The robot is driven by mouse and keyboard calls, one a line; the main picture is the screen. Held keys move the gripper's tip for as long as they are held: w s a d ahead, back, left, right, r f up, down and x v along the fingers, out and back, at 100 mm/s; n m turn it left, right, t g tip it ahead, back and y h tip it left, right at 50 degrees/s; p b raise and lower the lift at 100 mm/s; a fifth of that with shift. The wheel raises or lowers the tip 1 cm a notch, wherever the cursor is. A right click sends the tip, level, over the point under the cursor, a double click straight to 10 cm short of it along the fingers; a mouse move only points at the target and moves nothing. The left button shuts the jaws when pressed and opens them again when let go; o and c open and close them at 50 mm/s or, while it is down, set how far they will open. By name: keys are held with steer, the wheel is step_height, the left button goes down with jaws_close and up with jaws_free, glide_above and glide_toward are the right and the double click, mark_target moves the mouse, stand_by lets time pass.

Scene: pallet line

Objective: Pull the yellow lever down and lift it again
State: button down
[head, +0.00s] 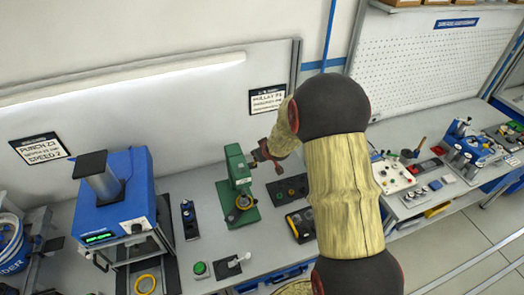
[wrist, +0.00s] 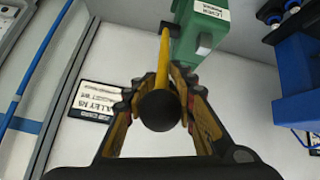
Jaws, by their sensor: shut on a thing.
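The yellow lever (wrist: 163,60) shows in the wrist view, running from a dark pivot beside the green press (wrist: 206,22) to a black ball knob (wrist: 159,110). My gripper (wrist: 165,88) has its fingers on both sides of the lever, just behind the knob, and is shut on it. In the head view the green press (head: 240,185) stands on the bench, and my gripper (head: 262,158) is at its upper right. The lever itself is hidden there by my gripper and arm.
A blue machine (head: 115,190) stands left of the press. Right of the press are a dark button panel (head: 288,190) and a black tray (head: 301,222). A green button (head: 200,269) sits near the bench front. A wall sign (head: 267,100) hangs behind my gripper.

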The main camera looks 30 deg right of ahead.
steer(key=shift+w+d+r, duration=0.1)
steer(key=shift+w+r, duration=0.2)
steer(key=shift+r, duration=0.1)
steer(key=c, duration=1.9)
jaws_free()
steer(key=shift+w, duration=0.1)
steer(key=shift+o, duration=1.3)
steer(key=shift+f, duration=0.15)
steer(key=shift+o, duration=1.1)
steer(key=shift+f, duration=0.1)
steer(key=v, duration=1.2)
steer(key=shift+f, duration=0.1)
